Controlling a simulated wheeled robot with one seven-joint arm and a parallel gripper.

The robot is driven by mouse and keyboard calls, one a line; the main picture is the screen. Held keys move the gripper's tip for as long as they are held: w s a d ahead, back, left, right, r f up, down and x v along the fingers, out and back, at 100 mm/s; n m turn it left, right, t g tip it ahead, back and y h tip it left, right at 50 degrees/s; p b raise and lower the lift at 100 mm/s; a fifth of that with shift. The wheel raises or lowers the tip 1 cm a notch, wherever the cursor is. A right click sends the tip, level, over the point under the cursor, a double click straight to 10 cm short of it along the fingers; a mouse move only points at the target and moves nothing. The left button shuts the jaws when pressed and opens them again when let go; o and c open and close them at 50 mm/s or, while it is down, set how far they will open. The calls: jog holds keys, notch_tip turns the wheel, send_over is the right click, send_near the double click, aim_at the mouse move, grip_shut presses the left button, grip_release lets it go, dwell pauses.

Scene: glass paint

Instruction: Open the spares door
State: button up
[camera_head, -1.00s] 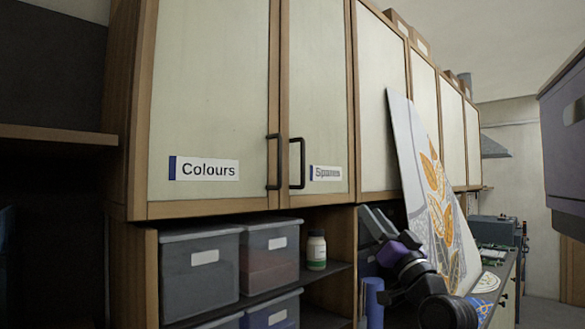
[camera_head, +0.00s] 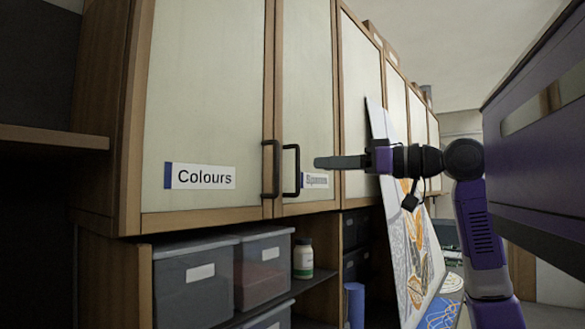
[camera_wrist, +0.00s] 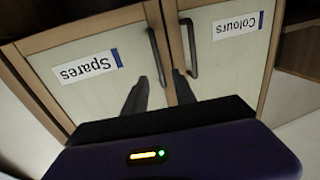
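The spares door (camera_head: 308,90) is a pale panel in a wooden frame and looks shut. Its label (camera_head: 316,181) reads "Spares" and shows upside down in the wrist view (camera_wrist: 86,67). Its dark bar handle (camera_head: 298,172) is upright at the door's left edge. My gripper (camera_head: 318,162) reaches in from the right, level with the handle, with its fingers just short of it in the head view. In the wrist view the two fingers (camera_wrist: 160,78) are apart and the spares handle (camera_wrist: 157,58) appears between them. No grip on it shows.
The colours door (camera_head: 205,90) is shut on the left, its handle (camera_head: 270,170) close beside the spares handle. Below are grey bins (camera_head: 195,280) and a white jar (camera_head: 303,260). A tall painted panel (camera_head: 408,250) leans against the cabinets behind my arm.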

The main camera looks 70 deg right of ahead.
aim_at(298, 189)
jog(key=shift+w+d+f+p, duration=0.1)
jog(key=shift+w+p, duration=0.55)
jog(key=shift+w, duration=1.35)
jog(key=shift+w+d+f+p, duration=0.1)
jog(key=shift+w+p, duration=0.5)
jog(key=shift+w, duration=1.35)
grip_shut()
